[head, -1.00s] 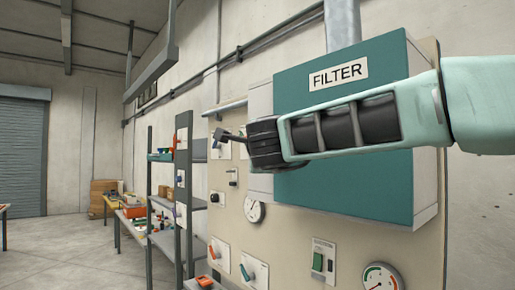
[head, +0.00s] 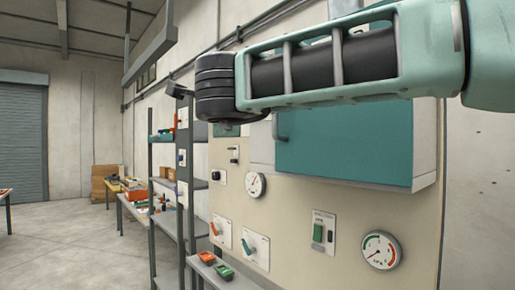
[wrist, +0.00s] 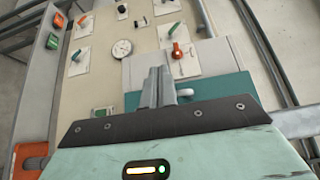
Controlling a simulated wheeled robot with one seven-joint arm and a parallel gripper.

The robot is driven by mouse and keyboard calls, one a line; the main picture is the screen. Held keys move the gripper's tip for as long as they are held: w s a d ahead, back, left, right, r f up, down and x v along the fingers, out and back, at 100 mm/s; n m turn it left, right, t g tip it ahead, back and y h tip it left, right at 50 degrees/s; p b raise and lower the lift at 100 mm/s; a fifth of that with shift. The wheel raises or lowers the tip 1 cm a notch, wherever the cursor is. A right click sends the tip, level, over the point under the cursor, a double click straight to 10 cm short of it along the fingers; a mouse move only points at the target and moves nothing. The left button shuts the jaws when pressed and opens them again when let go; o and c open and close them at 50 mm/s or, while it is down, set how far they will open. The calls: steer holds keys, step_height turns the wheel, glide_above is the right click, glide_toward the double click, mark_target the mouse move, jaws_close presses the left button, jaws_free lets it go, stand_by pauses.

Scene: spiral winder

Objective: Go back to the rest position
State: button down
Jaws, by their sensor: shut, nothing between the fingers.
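My gripper shows in the wrist view (wrist: 158,88) with its two grey fingers together and nothing between them. In the head view my pale green and black arm reaches from the upper right across the teal filter cabinet (head: 345,150) and hides its upper part and label. The arm's black wrist end is left of the cabinet. The gripper appears clear of the beige control panel (head: 290,205).
The panel carries a white dial (head: 255,185), a gauge (head: 381,250), a green switch (head: 318,232) and orange and teal handles. Grey shelving (head: 152,200) and a workbench with parts stand to the left. The floor (head: 80,250) at left is open.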

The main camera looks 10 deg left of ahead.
steer(key=s+d+f+n+g+y+b, duration=0.1)
steer(key=s+f+n+g+y+b, duration=0.2)
steer(key=f+n, duration=0.45)
steer(key=s+d+f+n+g+b, duration=0.15)
steer(key=s+f+n+g, duration=0.35)
steer(key=f, duration=0.6)
steer(key=s+d+f+n+g+y+b, duration=0.2)
steer(key=s+f+n, duration=0.25)
steer(key=f, duration=0.45)
steer(key=s+d+f+n+g+h+b, duration=0.1)
steer(key=s+d+f+g+h, duration=0.1)
steer(key=s+d+f, duration=0.4)
steer(key=s+d+f+n+g+h+b, duration=0.1)
steer(key=s+d+f+h, duration=0.3)
steer(key=d+f, duration=0.6)
steer(key=s+d+f+n+g+h+b, duration=0.1)
steer(key=s+d+f+n+g+h, duration=0.2)
steer(key=s+d+f, duration=0.5)
steer(key=d+g+h, duration=0.1)
steer(key=d, duration=0.3)
steer(key=shift+s+f+b, duration=0.25)
steer(key=shift+f+b, duration=0.05)
steer(key=shift+b, duration=0.05)
